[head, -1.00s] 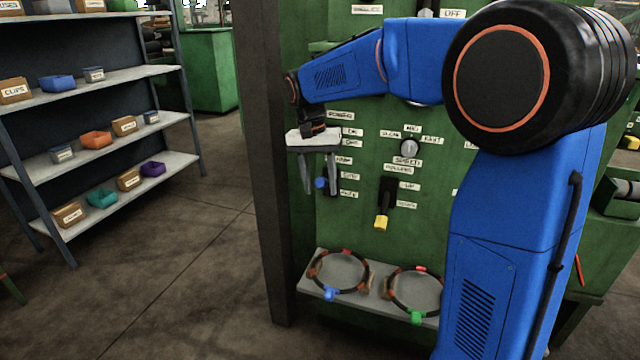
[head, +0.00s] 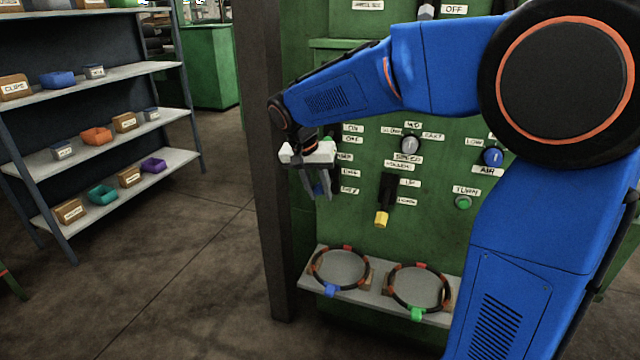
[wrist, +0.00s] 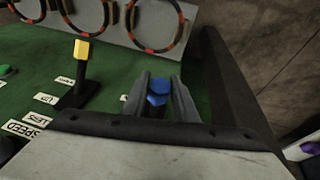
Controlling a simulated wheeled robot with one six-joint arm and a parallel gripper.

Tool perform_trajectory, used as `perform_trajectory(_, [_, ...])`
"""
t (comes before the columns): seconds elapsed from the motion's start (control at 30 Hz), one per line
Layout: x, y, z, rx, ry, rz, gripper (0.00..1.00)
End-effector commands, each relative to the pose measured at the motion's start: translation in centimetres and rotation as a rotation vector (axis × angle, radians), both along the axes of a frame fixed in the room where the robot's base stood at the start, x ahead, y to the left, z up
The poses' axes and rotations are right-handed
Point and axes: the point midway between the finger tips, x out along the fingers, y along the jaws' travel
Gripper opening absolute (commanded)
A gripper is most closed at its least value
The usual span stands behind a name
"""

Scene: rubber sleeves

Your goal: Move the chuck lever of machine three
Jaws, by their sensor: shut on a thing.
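The chuck lever, a small lever with a blue knob (head: 318,188), is on the left of the green machine panel (head: 430,225). My gripper (head: 319,194) points down at it, with one finger on each side of the knob. In the wrist view the blue knob (wrist: 157,93) sits between the two grey fingertips (wrist: 158,88), and the gripper is shut on it. The fingers and the gripper body hide most of the lever's stem. The labels beside it are partly covered.
A yellow-tipped lever (head: 382,218) hangs to the right, under a grey speed knob (head: 410,144). A ledge (head: 310,280) below carries rings with coloured tabs. A dark post (head: 262,170) stands close on the left. A shelf of bins (head: 100,160) stands farther left.

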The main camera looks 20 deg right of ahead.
Motion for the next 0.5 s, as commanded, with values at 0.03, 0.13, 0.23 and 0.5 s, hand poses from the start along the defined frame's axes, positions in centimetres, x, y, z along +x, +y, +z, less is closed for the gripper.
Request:
perform_trajectory(0.03, [-0.3, 0.3, -0.6, -0.026, -0.032, 0.007, 0.00])
perform_trajectory(0.13, [-0.4, 0.4, -1.5, -0.078, -0.106, 0.009, 0.00])
perform_trajectory(0.23, [-0.4, 0.4, -2.4, -0.129, -0.174, 0.007, 0.00])
perform_trajectory(0.5, [-0.2, 0.3, -4.8, -0.259, -0.350, 0.008, 0.00])
